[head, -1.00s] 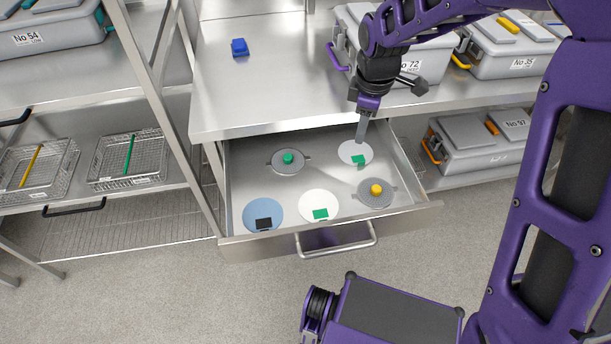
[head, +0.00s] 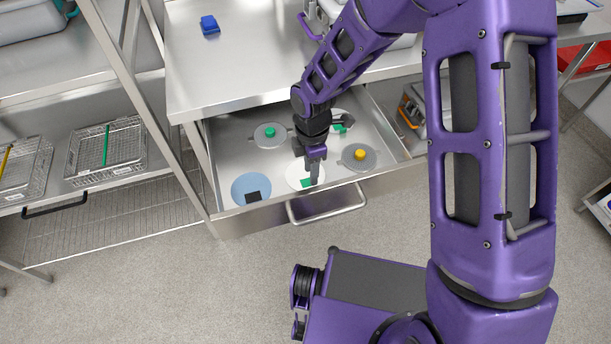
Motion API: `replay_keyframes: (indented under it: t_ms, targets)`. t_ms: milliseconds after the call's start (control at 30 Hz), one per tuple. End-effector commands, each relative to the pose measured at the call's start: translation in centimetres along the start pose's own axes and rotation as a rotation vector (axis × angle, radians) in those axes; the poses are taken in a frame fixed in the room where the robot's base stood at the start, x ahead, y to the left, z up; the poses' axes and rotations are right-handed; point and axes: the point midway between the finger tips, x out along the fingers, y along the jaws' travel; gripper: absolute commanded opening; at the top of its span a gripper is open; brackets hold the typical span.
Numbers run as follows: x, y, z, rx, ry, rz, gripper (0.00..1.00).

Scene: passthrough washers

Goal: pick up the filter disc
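An open steel drawer (head: 232,143) holds several round pieces. A white disc with a green tag (head: 297,172) lies at the front middle. My gripper (head: 314,180) points down over this disc and hides part of it. Its fingers overlap in this view, so I cannot tell whether they are open or touch the disc. A blue disc with a black tag (head: 247,183) lies at the front left. A second white disc with a green tag (head: 345,118) lies at the back right, partly behind my arm.
Grey lids with a green knob (head: 270,133) and a yellow knob (head: 360,155) lie in the drawer. The drawer's front handle (head: 327,212) sticks out. A blue block (head: 209,25) is on the worktop. Wire baskets (head: 106,150) stand on the left shelf.

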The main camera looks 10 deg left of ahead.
Motion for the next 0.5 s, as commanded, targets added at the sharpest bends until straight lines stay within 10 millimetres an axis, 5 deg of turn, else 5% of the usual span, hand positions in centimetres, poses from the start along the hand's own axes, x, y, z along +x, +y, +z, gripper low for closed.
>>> replay_keyframes:
  t_ms: [500]
  targets:
    - [5.7,-0.3,0.1,0.000,0.000,-0.001,0.39]
